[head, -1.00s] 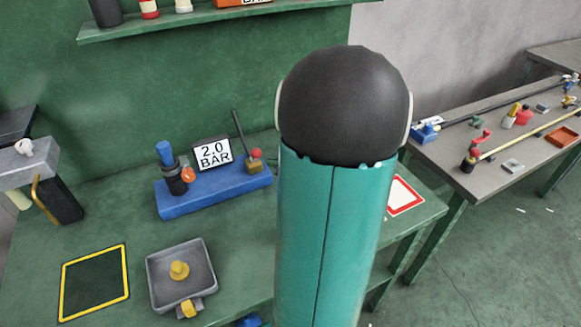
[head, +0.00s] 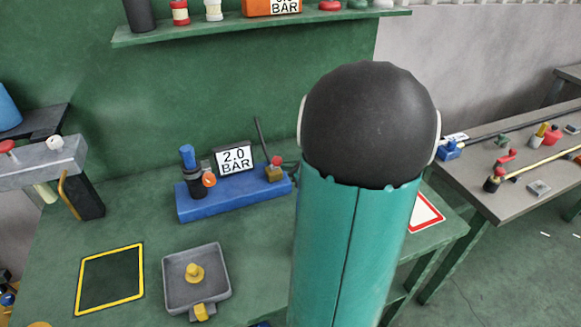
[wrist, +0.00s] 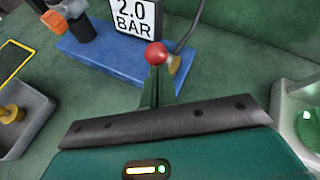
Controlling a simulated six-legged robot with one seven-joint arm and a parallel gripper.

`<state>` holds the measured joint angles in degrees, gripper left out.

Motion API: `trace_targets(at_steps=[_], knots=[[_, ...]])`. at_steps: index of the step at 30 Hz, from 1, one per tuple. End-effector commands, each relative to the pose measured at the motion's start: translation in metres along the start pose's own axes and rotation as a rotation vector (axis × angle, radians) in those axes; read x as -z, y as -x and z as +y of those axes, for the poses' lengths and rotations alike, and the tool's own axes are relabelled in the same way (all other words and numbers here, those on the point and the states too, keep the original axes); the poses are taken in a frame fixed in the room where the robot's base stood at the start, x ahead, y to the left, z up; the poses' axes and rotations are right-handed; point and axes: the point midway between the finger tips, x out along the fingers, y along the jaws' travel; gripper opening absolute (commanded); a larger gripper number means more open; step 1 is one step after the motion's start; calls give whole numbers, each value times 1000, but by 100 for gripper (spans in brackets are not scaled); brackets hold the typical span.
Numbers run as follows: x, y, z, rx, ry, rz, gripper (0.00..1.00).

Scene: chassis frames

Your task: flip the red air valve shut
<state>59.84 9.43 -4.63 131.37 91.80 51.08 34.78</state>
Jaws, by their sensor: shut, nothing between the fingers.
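The air valve has a round red knob (head: 276,160) above a small brass body (head: 275,174). It sits at the right end of a blue base (head: 237,195) on the green bench. The wrist view shows the red knob (wrist: 155,54) just beyond the tips of my gripper (wrist: 153,88). The fingers are dark, narrow and shut, with nothing between them. They cover part of the valve below the knob, so I cannot tell whether they touch it. In the head view my gripper is hidden behind my arm.
A sign reading 2.0 BAR (head: 235,159) and a black fitting with a blue top (head: 190,170) share the base. A black hose (head: 262,140) rises behind the valve. A grey tray (head: 166,285) and a yellow-framed square (head: 111,248) lie in front, with bare bench between.

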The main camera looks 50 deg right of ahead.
Motion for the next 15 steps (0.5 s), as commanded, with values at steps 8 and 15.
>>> trace_targets(at_steps=[8,15], knots=[[-4,-1,-2,-15,-12,32,0],[-13,-3,-6,-50,-44,108,0]])
